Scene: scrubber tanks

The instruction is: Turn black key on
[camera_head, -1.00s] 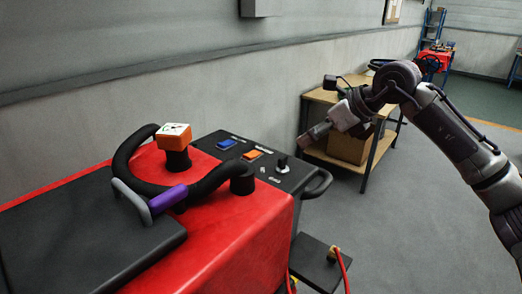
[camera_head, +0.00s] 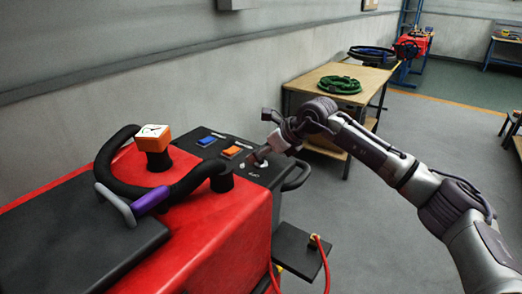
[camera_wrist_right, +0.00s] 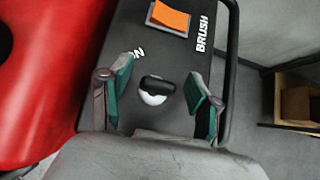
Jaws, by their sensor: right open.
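The black key (camera_wrist_right: 157,84) stands on a round white base on the dark control panel (camera_wrist_right: 125,28) of the red machine. My right gripper (camera_wrist_right: 159,98) is open, with one finger on each side of the key in the right wrist view. A gap shows between the key and each finger. In the head view my right gripper (camera_head: 257,159) reaches the panel's right part from above and covers most of the key. My left gripper is not in view.
An orange switch (camera_head: 231,152) and a blue switch (camera_head: 206,141) sit on the panel beside the key. A black handlebar (camera_head: 190,183) curves over the red body (camera_head: 235,210). A wooden table (camera_head: 315,75) with a green coil stands behind my right arm.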

